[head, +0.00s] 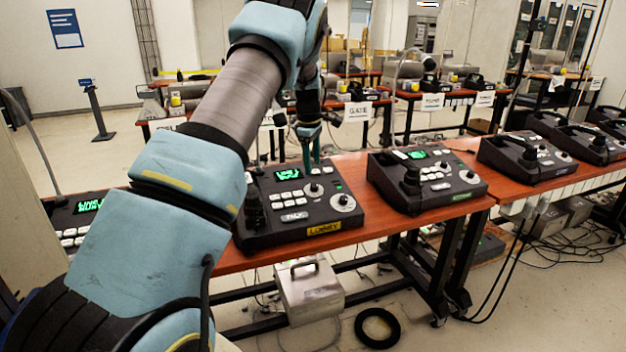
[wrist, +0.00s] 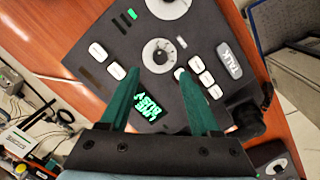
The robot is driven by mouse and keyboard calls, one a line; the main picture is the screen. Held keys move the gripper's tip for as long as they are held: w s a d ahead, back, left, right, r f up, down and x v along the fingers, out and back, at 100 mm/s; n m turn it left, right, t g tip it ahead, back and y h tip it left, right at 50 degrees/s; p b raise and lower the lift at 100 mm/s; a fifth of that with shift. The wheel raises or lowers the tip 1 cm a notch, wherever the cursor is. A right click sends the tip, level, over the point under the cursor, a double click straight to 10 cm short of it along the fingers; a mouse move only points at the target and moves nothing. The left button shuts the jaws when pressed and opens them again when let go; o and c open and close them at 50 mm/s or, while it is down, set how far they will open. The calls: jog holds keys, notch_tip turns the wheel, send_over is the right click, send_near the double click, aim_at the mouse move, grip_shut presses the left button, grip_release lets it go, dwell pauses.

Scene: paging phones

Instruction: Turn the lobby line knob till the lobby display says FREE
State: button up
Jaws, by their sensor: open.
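The lobby phone (head: 290,225) is a dark console with a yellow LOBBY label on the red-brown table. Its small display (head: 288,174) glows green; in the wrist view the display (wrist: 151,109) is upside down and appears to read LINE BUSY. It has two white round dials: one (head: 313,191) nearer the display, one (head: 343,203) nearer the front right corner. My gripper (head: 314,164) is open, pointing down above the dial nearer the display. In the wrist view my gripper's green fingers (wrist: 159,73) are spread, with that dial (wrist: 158,56) between and just beyond their tips. Contact cannot be told.
A similar phone (head: 428,182) with a green label stands to the right, others farther along. Another phone (head: 80,218) is at the left, partly behind my arm. White buttons and a TALK key (wrist: 230,59) lie close to the fingers.

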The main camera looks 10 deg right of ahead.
aim_at(314, 185)
jog(key=f, duration=0.2)
jog(key=f+p, duration=0.1)
jog(key=f, duration=0.2)
jog(key=w+f, duration=0.1)
jog(key=f, duration=0.1)
jog(key=shift+d+f+p, duration=0.25)
jog(key=shift+d+p, duration=0.1)
grip_shut()
